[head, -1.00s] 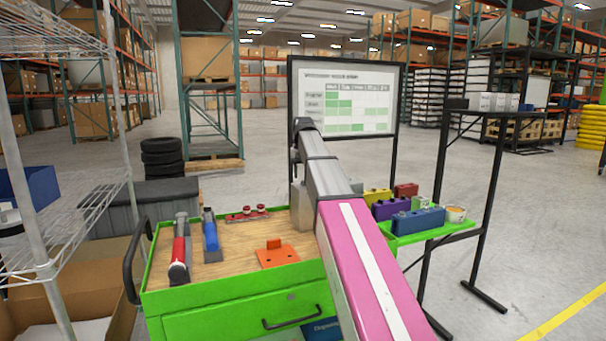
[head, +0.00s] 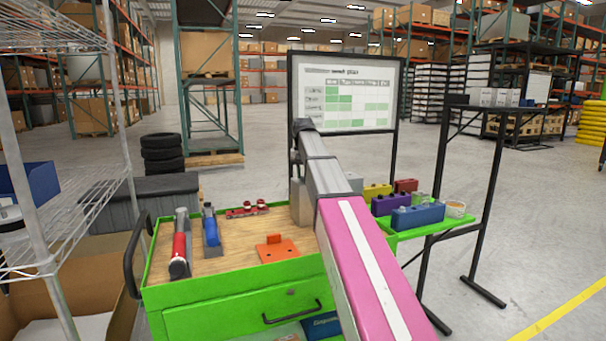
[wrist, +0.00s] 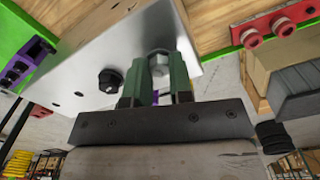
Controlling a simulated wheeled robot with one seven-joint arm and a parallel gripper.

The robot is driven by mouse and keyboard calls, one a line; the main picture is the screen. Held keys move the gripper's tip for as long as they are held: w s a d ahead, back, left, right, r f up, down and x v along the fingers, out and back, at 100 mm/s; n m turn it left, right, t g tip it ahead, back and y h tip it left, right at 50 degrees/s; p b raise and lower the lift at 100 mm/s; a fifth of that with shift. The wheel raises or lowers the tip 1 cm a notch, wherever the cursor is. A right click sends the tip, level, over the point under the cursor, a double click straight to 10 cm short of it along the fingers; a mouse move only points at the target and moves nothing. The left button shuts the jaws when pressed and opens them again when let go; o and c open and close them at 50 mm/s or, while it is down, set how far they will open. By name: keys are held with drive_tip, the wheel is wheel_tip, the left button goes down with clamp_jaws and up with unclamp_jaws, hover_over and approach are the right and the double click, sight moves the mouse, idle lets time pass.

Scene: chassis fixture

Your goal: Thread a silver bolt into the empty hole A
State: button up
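In the wrist view my gripper (wrist: 158,82) has two green fingers, one on each side of a silver bolt (wrist: 159,63), and appears shut on it. The bolt's rounded end lies against or very near the face of a silver chassis plate (wrist: 70,58); I cannot tell whether it is in a hole. A black bolt (wrist: 110,80) sits in the plate left of the fingers, and a small dark hole (wrist: 79,94) shows further left. No label for hole A is readable. In the head view my arm hides the gripper and most of the grey fixture (head: 299,203).
A green cart (head: 230,290) with a wooden top carries a red-handled tool (head: 180,246), a blue-handled tool (head: 211,231), an orange bracket (head: 276,250) and a red-knobbed rail (head: 247,209). A green side tray (head: 425,233) holds coloured blocks. A whiteboard (head: 345,95) stands behind.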

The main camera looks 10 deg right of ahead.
clamp_jaws()
drive_tip(key=m, duration=0.3)
drive_tip(key=shift+m, duration=0.3)
drive_tip(key=m, duration=0.6)
drive_tip(key=shift+f+m, duration=0.15)
drive_tip(key=shift+m, duration=0.15)
drive_tip(key=m, duration=0.5)
drive_tip(key=shift+f, duration=0.1)
drive_tip(key=shift+m, duration=1.1)
drive_tip(key=shift+m, duration=1.4)
drive_tip(key=o, duration=0.8)
unclamp_jaws()
drive_tip(key=shift+c, duration=0.2)
